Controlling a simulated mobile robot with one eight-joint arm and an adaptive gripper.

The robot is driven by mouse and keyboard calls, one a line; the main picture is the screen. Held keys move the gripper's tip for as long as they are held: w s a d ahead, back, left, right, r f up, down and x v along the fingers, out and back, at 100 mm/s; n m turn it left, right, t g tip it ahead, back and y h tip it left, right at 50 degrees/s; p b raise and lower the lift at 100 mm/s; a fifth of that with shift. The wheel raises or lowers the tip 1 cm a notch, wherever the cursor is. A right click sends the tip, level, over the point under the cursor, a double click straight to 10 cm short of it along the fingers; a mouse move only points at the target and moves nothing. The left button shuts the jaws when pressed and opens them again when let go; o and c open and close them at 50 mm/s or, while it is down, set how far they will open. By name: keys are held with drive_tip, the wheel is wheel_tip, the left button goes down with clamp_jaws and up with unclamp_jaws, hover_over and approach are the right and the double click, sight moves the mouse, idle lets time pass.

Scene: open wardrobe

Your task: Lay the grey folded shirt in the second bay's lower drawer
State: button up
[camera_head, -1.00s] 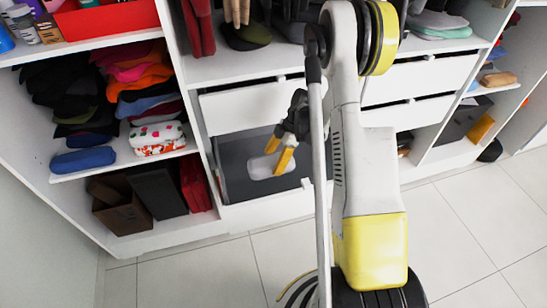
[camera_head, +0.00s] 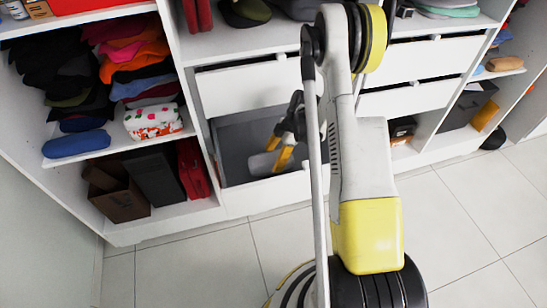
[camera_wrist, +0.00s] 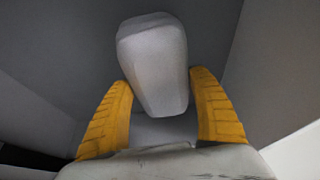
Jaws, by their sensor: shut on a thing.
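The grey folded shirt (camera_head: 260,164) is inside the open lower drawer (camera_head: 262,195) of the second bay, partly hidden by my gripper and the drawer front. My gripper (camera_head: 278,156) reaches down into that drawer. In the wrist view the pale grey shirt (camera_wrist: 154,65) sits between the two yellow fingers of my gripper (camera_wrist: 163,82), which are shut on it. Grey drawer walls surround it. Whether the shirt touches the drawer floor is hard to tell.
A white upper drawer (camera_head: 243,92) is above the open one. The left bay holds folded clothes (camera_head: 155,120), a blue roll (camera_head: 76,144), dark boxes (camera_head: 155,182) and a red item (camera_head: 193,168). White drawers (camera_head: 420,95) lie to the right, partly behind my arm. The tiled floor in front is clear.

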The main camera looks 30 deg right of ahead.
drive_tip(key=shift+f+b, duration=0.6)
drive_tip(key=shift+b, duration=0.05)
idle(0.5)
drive_tip(key=o, duration=1)
drive_tip(key=shift+c, duration=0.2)
drive_tip(key=shift+r, duration=0.1)
drive_tip(key=shift+c, duration=0.4)
drive_tip(key=shift+r+p, duration=2.5)
drive_tip(key=shift+r, duration=1.95)
